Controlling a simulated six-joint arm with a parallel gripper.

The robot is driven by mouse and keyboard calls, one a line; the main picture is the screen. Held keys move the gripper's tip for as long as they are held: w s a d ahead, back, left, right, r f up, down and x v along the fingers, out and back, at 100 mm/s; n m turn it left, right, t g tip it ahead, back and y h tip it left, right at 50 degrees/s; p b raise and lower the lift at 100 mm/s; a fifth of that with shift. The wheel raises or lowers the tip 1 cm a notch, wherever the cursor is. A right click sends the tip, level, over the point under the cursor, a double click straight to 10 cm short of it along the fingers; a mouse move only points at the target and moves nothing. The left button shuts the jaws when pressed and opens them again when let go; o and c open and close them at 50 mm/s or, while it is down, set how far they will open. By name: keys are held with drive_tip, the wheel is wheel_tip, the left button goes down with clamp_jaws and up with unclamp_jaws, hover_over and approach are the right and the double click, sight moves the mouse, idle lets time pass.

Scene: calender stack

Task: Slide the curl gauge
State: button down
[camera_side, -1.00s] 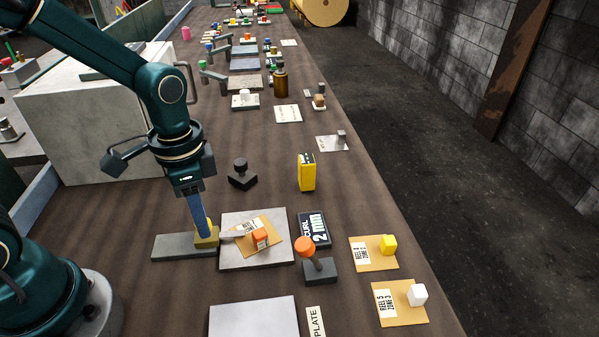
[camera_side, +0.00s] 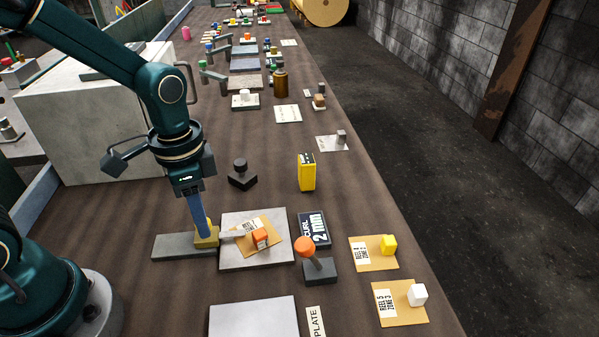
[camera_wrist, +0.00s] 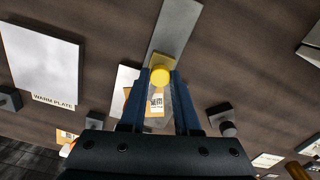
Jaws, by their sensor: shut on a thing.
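The curl gauge has a flat grey rail (camera_side: 172,246), a yellow slider (camera_side: 207,240) with a round knob, and a thin grey tongue. My gripper (camera_side: 205,224) points down with its blue fingers shut on the slider's knob. The wrist view shows the yellow knob (camera_wrist: 160,76) between the fingertips. The tongue points right over the pale plate (camera_side: 255,257), at the left edge of a tan labelled sheet (camera_side: 270,227). I cannot tell if they touch. An orange-topped weight (camera_side: 260,237) sits on the sheet. A dark display (camera_side: 313,229) right of the plate reads CURL 2 mm.
An orange-knobbed lever (camera_side: 306,247) on a dark base stands right of the plate. A yellow device (camera_side: 307,172) and a black knobbed block (camera_side: 242,175) stand behind. A second plate (camera_side: 253,317) lies in front. Two more tan sheets (camera_side: 360,262) (camera_side: 386,313) with weights lie at right.

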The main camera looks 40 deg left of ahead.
drive_tip(key=shift+s+a, duration=2.25)
drive_tip(key=shift+a, duration=0.05)
drive_tip(key=c, duration=0.6)
unclamp_jaws()
drive_tip(key=shift+r, duration=0.15)
drive_tip(key=shift+r, duration=2.45)
